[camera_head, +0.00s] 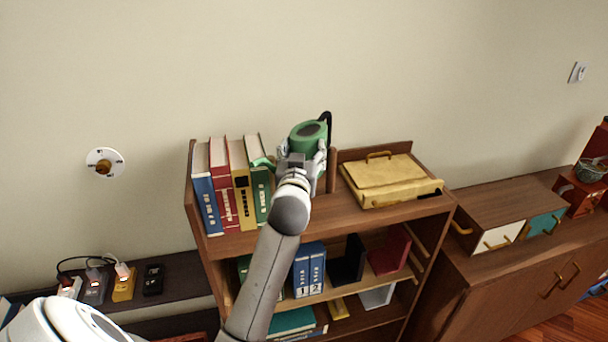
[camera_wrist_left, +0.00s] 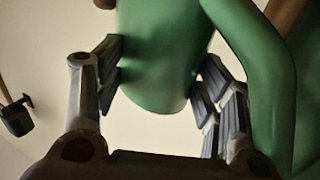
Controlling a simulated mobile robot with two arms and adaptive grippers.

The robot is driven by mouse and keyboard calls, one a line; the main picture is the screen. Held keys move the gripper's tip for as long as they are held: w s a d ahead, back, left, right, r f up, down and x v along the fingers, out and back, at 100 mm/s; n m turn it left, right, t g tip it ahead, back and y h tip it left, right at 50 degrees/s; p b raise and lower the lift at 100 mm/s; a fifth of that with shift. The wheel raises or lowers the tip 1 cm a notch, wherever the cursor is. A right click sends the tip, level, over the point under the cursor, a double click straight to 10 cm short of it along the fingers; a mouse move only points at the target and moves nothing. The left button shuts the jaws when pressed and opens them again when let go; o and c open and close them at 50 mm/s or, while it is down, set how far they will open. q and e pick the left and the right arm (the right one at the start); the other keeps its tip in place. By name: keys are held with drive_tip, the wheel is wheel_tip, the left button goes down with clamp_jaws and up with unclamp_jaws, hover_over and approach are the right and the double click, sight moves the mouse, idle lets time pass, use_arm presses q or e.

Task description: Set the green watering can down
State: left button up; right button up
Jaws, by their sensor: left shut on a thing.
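The green watering can (camera_head: 308,131) is at the top of the bookshelf (camera_head: 330,217), between the row of books and the yellow box. A black curved handle rises at its right and a green spout points left. My left gripper (camera_head: 302,160) is shut on the can from the front. In the left wrist view the can's green body (camera_wrist_left: 160,60) lies between the two fingers of my left gripper (camera_wrist_left: 158,95), with the green spout at the right. The can's underside is hidden, so I cannot tell whether it touches the shelf. My right gripper is not in view.
Several upright books (camera_head: 228,185) stand close at the left on the top shelf. A yellow box (camera_head: 385,178) lies at the right. Bare shelf shows in front of them. A wooden cabinet (camera_head: 510,270) stands farther right, and chargers (camera_head: 110,285) sit on a low dark shelf at left.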

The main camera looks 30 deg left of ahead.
use_arm(q)
drive_tip(key=f, duration=0.3)
drive_tip(key=shift+w+a+f, duration=0.2)
drive_tip(key=shift+w+f, duration=0.1)
drive_tip(key=shift+f, duration=0.25)
wheel_tip(320, 180, down, 2)
drive_tip(key=shift+s+d+f+p, duration=0.1)
drive_tip(key=shift+s+d+p, duration=0.05)
drive_tip(key=shift+p, duration=0.2)
drive_tip(key=shift+f, duration=0.75)
drive_tip(key=o, duration=1.3)
drive_tip(key=shift+f, duration=0.1)
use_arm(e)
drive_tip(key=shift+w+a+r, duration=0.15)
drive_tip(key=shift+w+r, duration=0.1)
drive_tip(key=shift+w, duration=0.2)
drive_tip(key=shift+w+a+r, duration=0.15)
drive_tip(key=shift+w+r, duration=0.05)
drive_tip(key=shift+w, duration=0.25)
